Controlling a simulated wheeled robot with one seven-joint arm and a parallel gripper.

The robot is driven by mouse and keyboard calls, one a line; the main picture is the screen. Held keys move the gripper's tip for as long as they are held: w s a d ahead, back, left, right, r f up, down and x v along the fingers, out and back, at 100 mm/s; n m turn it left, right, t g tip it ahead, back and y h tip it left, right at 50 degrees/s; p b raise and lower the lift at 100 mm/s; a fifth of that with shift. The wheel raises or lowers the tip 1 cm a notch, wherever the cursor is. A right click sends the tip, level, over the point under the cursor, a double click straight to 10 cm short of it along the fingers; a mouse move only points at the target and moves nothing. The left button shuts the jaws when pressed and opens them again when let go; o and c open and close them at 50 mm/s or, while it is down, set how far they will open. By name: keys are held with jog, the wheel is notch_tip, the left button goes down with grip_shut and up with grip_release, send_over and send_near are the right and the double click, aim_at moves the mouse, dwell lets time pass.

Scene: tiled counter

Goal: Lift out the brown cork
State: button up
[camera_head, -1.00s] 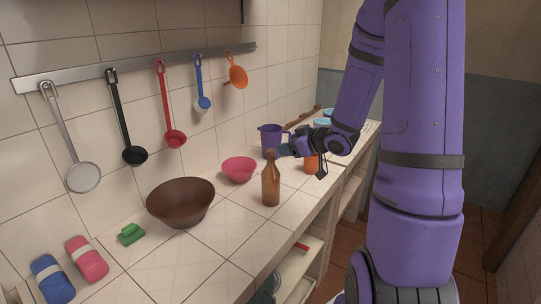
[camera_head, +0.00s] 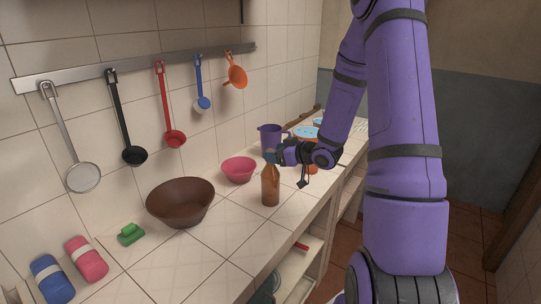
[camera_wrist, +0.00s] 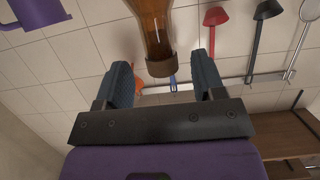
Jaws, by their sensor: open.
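The brown bottle (camera_head: 270,190) stands upright on the tiled counter. My gripper (camera_head: 270,157) is at the bottle's top and hides the cork there. In the wrist view, which is upside down, the bottle's neck (camera_wrist: 155,28) comes in from the top edge. The brown cork (camera_wrist: 161,67) sits at the end of the neck. My open gripper (camera_wrist: 161,76) has one dark finger on each side of the cork, with a gap on both sides.
A pink bowl (camera_head: 239,169) and a large brown bowl (camera_head: 180,203) stand left of the bottle. A purple jug (camera_head: 268,135) is behind it. A green thing (camera_head: 130,234) lies at the front left. Utensils hang from a wall rail (camera_head: 135,68). The counter in front of the bottle is clear.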

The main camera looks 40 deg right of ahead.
jog(key=x, duration=0.4)
jog(key=shift+w+a+f, duration=0.1)
jog(key=c, duration=1)
